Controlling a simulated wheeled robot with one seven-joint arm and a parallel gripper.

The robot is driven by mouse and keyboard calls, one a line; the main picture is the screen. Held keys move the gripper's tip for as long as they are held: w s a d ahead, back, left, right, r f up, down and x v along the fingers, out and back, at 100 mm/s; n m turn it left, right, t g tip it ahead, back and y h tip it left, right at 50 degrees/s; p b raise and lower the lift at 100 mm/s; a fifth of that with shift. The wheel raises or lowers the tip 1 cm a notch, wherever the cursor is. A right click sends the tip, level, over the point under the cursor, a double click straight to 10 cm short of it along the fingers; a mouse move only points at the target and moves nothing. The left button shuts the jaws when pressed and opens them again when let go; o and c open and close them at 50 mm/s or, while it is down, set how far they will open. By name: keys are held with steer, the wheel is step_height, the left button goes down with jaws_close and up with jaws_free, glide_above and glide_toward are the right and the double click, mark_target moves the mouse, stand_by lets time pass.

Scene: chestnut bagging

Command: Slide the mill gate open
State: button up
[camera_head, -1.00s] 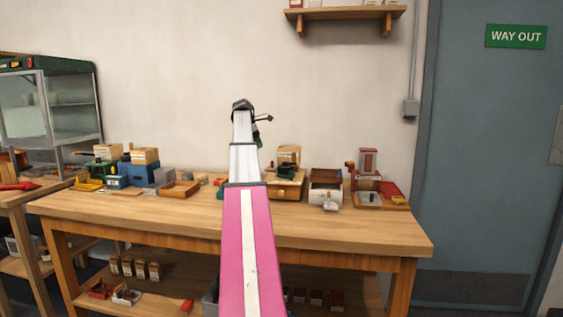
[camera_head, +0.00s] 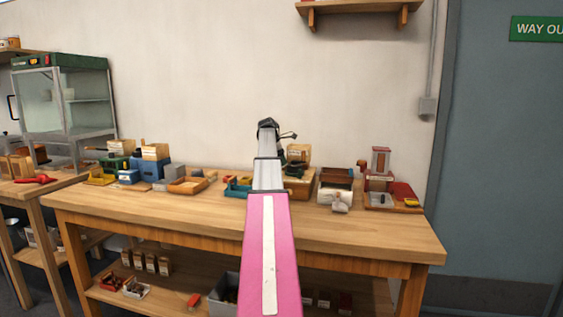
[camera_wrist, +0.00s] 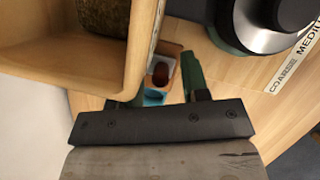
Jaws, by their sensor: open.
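A round black and green device (camera_wrist: 265,25), which looks like the mill, stands at upper right beside a strip lettered "COARSE MEDI…". A wooden box (camera_wrist: 65,55) with brown contents is at upper left, close to the left finger. I cannot make out a gate in either view. In the head view my gripper (camera_head: 275,130) shows small at the end of my pink and white arm, in front of the wall, and hides part of the bench top behind it.
The wooden bench (camera_head: 150,207) has a clear front strip. Green and blue devices (camera_head: 130,165) stand left, a white roll (camera_head: 335,196) and a red device (camera_head: 380,175) right. A teal tray (camera_head: 238,187) lies left of my arm. A glass cabinet (camera_head: 65,100) stands far left.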

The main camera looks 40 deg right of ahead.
steer(key=shift+c, duration=0.2)
jaws_close()
steer(key=shift+w+a, duration=0.9)
steer(key=shift+w, duration=0.25)
steer(key=shift+o, duration=0.2)
jaws_free()
steer(key=v, duration=1.1)
steer(key=shift+f, duration=0.1)
